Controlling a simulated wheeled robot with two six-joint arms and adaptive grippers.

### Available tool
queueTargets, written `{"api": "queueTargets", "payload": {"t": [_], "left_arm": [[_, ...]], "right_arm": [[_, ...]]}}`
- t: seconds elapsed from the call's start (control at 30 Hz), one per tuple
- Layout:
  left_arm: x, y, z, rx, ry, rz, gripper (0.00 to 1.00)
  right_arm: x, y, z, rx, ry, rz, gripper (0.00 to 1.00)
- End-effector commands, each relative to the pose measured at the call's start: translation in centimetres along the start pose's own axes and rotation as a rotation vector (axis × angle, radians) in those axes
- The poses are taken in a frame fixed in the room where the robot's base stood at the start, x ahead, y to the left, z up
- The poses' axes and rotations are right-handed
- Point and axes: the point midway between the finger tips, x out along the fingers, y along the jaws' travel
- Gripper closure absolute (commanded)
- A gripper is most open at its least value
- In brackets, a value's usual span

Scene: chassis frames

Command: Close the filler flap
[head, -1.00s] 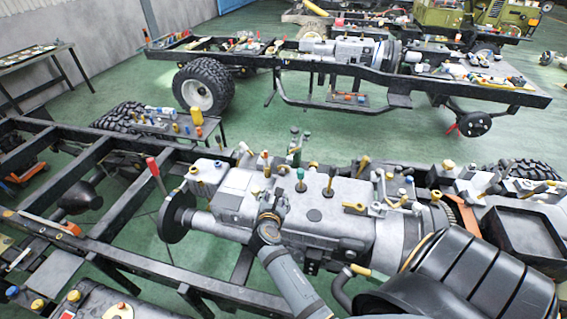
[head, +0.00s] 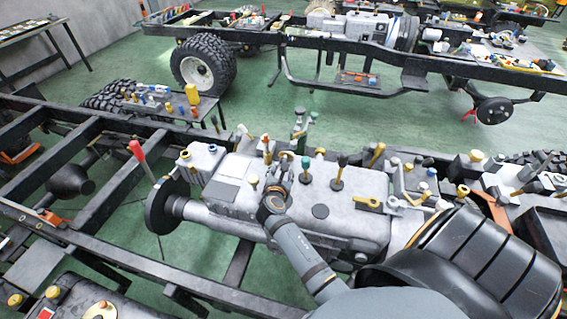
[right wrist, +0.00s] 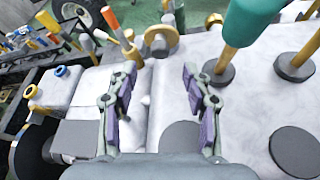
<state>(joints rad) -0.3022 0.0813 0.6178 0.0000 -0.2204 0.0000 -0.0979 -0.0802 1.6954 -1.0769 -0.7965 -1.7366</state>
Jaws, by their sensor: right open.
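A pale grey gearbox housing (head: 340,215) lies across the chassis frame, with several knobs and plungers on top. I cannot tell for certain which part is the filler flap. A brass round piece with a knob (right wrist: 160,40) stands beyond my fingers in the right wrist view and may be it. My right gripper (right wrist: 157,78) is open and empty above the housing top, short of that brass piece. In the head view the right gripper (head: 284,176) is small, beside a teal-topped plunger (head: 305,170). My left gripper is not in view.
The teal-topped plunger (right wrist: 240,35) rises close to the right of my fingers. A red-handled lever (head: 138,150) stands left of the housing.

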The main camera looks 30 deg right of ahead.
Motion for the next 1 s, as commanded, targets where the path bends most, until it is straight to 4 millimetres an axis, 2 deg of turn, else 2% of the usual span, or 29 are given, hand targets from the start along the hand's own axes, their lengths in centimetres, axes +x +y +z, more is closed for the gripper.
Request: {"api": "queueTargets", "payload": {"t": [0.1,0.3,0.47,0.7,1.0], "left_arm": [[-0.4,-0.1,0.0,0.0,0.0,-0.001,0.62],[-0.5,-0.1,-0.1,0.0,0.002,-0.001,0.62],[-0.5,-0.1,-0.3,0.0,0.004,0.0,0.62],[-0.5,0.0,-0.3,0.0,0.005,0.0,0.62],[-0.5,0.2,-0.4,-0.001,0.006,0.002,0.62]], "right_arm": [[2.8,0.0,0.2,-0.003,-0.002,-0.001,0.5],[6.2,0.0,0.1,-0.001,-0.001,-0.001,0.5],[7.3,0.0,0.0,0.001,0.0,0.0,0.5],[7.4,0.0,0.0,0.001,0.001,0.0,0.5],[7.3,0.0,0.0,0.001,0.001,0.0,0.9]]}}
